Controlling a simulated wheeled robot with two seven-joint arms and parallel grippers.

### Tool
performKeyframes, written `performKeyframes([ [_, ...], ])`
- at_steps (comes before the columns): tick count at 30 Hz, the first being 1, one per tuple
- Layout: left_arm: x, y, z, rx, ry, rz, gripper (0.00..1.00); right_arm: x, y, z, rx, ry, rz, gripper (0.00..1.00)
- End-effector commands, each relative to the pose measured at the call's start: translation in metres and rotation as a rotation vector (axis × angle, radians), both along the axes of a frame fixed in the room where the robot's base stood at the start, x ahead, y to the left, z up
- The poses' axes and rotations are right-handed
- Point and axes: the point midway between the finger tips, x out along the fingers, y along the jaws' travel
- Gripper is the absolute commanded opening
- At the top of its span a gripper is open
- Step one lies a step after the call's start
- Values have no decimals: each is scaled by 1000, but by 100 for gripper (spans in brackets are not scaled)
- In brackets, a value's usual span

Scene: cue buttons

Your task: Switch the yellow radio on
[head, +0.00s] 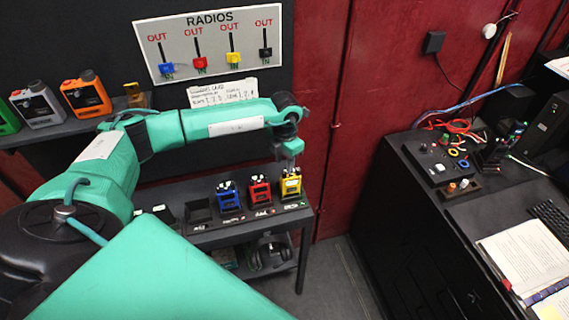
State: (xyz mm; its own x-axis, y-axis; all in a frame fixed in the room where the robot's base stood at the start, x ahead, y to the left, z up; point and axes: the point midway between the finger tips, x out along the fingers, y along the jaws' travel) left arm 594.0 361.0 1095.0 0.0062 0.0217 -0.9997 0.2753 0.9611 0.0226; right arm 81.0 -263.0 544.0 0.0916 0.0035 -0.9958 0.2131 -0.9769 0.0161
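The yellow radio (291,186) stands upright at the right end of a row on the dark shelf table. A red radio (259,190) and a blue radio (228,196) stand to its left. My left gripper (291,158) points down just above the top of the yellow radio. At this size I cannot tell whether it touches the radio or whether its fingers are apart. The radio's switch is too small to make out. My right gripper is not in view.
A white RADIOS board (212,44) with coloured OUT/IN sliders hangs on the back wall. A black desk (420,215) with an open book (525,257) is at right. Floor between is clear.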

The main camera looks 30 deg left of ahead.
Motion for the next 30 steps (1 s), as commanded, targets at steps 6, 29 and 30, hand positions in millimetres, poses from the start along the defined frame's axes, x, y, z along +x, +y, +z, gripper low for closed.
performKeyframes([
  [6, 0, 0, -31, 0, 2, 0, 36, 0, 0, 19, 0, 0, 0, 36],
  [29, 0, 1, -45, 1, 0, -1, 0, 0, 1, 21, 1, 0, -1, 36],
  [30, 0, 1, -46, 1, -1, -4, 0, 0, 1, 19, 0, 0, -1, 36],
])
